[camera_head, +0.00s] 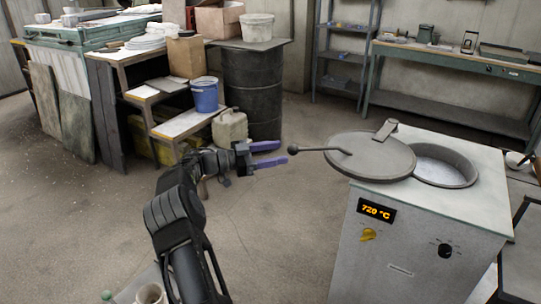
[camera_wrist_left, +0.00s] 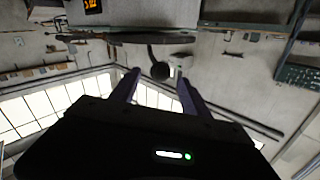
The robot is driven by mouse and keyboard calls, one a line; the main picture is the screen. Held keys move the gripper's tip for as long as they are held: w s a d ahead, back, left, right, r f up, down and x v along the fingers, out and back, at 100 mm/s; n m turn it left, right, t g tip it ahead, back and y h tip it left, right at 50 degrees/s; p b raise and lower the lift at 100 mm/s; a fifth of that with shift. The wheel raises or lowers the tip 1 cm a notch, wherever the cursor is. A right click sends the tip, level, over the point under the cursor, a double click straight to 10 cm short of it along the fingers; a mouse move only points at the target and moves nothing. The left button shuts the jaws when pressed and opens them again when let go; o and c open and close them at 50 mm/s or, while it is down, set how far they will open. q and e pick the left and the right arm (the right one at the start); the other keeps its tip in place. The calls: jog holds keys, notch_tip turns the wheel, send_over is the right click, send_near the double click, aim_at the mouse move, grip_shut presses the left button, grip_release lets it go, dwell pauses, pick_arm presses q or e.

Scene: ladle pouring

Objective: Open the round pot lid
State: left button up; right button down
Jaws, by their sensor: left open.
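The round grey pot lid (camera_head: 352,160) lies flat on the white furnace (camera_head: 350,235), swung to the left of the round pot opening (camera_head: 445,168). The opening is largely uncovered and shows pale grey contents; the lid overlaps its left edge. A thin handle with a dark ball knob (camera_head: 293,149) sticks out leftward from the lid. My left gripper (camera_head: 283,152) is open, its purple fingers pointing at the knob. In the left wrist view, the knob (camera_wrist_left: 160,71) appears between the open fingertips (camera_wrist_left: 157,79), with the lid edge (camera_wrist_left: 150,39) beyond. Contact cannot be told. My right gripper is out of view.
The furnace front has a lit display (camera_head: 376,211) and knobs. Behind my left gripper stand a dark barrel (camera_head: 252,95), a beige canister (camera_head: 230,130) and a blue bucket (camera_head: 205,95) on a step shelf. A workbench (camera_head: 455,65) lines the back wall. The floor between is clear.

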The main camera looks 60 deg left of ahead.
pick_arm(q)
jog(key=shift+v, duration=0.8)
jog(key=shift+c, duration=0.2)
